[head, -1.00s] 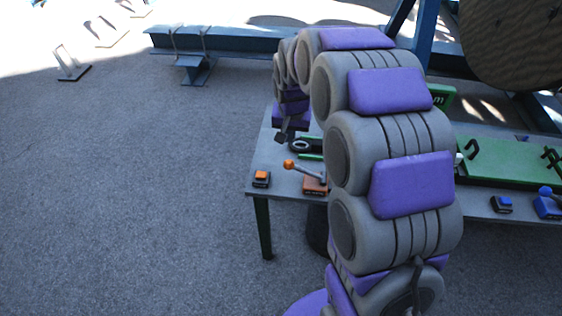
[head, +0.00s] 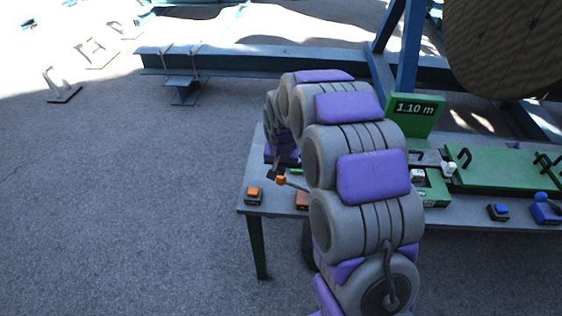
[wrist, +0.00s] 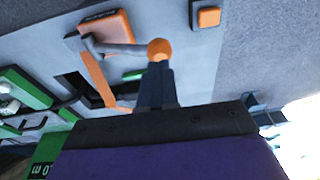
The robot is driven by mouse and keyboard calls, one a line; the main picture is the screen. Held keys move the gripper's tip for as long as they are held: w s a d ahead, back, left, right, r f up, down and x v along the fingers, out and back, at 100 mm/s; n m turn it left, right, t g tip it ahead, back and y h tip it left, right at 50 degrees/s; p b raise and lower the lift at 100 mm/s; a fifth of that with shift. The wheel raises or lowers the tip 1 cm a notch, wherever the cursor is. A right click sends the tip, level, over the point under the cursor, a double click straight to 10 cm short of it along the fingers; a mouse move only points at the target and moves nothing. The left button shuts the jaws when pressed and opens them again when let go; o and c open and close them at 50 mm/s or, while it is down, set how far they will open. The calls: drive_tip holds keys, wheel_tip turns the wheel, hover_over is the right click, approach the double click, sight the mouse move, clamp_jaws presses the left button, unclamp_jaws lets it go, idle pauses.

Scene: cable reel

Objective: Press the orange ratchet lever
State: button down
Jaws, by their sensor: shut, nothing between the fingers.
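The ratchet lever has a round orange knob (head: 281,181) on a grey arm. Its orange base (head: 302,201) sits on the grey table, partly hidden behind my arm. In the wrist view the lever's orange knob (wrist: 160,49) is right at the tips of my gripper (wrist: 157,66), and its grey arm runs left to the orange base (wrist: 108,27). My gripper's fingers are together and empty. In the head view my gripper (head: 272,174) is beside the knob, at its left. I cannot tell whether they touch.
An orange button (head: 254,194) sits at the table's left end, close to the lever. A green display (head: 414,109) reads 1.10 m. A blue button (head: 498,211) and a blue-knobbed box (head: 545,207) are farther right. Open floor lies left of the table.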

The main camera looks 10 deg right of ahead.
sight(278, 178)
drive_tip(key=f, duration=0.3)
drive_tip(key=shift+w+f+b, duration=0.1)
drive_tip(key=shift+w+b, duration=0.25)
drive_tip(key=shift+w+a+f+h+p, duration=0.25)
drive_tip(key=shift+a+f+h+p, duration=0.25)
drive_tip(key=shift+f+h, duration=0.25)
drive_tip(key=f, duration=0.1)
drive_tip(key=a+f+h, duration=0.1)
drive_tip(key=f, duration=0.1)
drive_tip(key=a+f+g+h, duration=0.1)
drive_tip(key=shift+w+a+f+b, duration=0.1)
drive_tip(key=shift+f+b, duration=0.2)
drive_tip(key=shift+f, duration=0.05)
drive_tip(key=shift+r, duration=0.1)
